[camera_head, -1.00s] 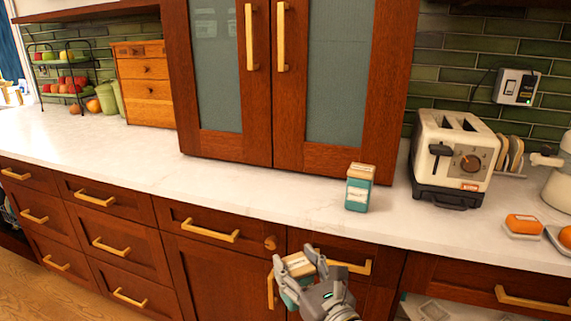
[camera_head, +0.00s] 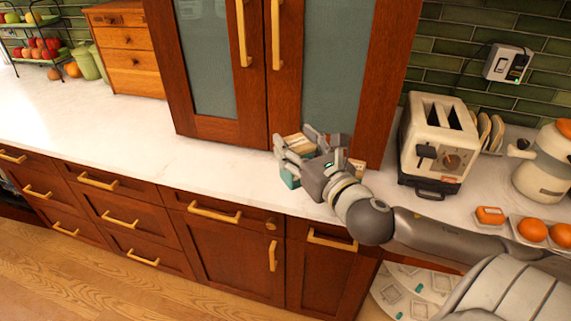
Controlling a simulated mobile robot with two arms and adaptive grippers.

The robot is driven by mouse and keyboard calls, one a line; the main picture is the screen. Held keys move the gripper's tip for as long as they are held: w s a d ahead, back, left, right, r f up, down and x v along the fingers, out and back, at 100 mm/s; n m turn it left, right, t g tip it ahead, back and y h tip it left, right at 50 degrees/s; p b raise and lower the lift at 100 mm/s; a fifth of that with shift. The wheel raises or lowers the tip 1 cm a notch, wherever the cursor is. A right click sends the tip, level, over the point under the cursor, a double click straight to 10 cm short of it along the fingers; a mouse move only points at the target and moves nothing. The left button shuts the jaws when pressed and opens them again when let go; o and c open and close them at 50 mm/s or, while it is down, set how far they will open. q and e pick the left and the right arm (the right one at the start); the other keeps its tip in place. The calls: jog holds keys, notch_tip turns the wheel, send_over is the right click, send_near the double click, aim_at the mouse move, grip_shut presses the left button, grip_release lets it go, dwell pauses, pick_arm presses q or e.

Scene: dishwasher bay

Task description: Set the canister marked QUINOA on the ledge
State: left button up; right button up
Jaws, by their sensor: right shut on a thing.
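My right gripper (camera_head: 294,148) is shut on a teal canister (camera_head: 290,180) with a beige top, over the white counter (camera_head: 226,169) near the cabinet doors. The fingers cover much of the canister, and its label cannot be read. Whether its base touches the counter cannot be told. A second canister (camera_head: 357,166) is mostly hidden behind my right gripper and wrist; only a small beige part shows. My left gripper is not in view.
A tall cabinet (camera_head: 221,129) with glass doors stands at the back of the counter. A cream toaster (camera_head: 432,148) stands right of my gripper, with oranges (camera_head: 532,230) on a tray and a jug-like appliance (camera_head: 546,170) beyond. The counter left of the gripper is clear.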

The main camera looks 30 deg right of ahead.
jog(key=w+d+f, duration=0.2)
jog(key=w+f, duration=0.4)
jog(key=w+d+f, duration=0.3)
jog(key=w+f, duration=0.3)
jog(key=shift+d+f+p, duration=0.35)
jog(key=shift+f+p, duration=0.05)
jog(key=shift+f, duration=0.15)
jog(key=o, duration=1.2)
jog(key=shift+c, duration=0.2)
jog(key=shift+r, duration=0.2)
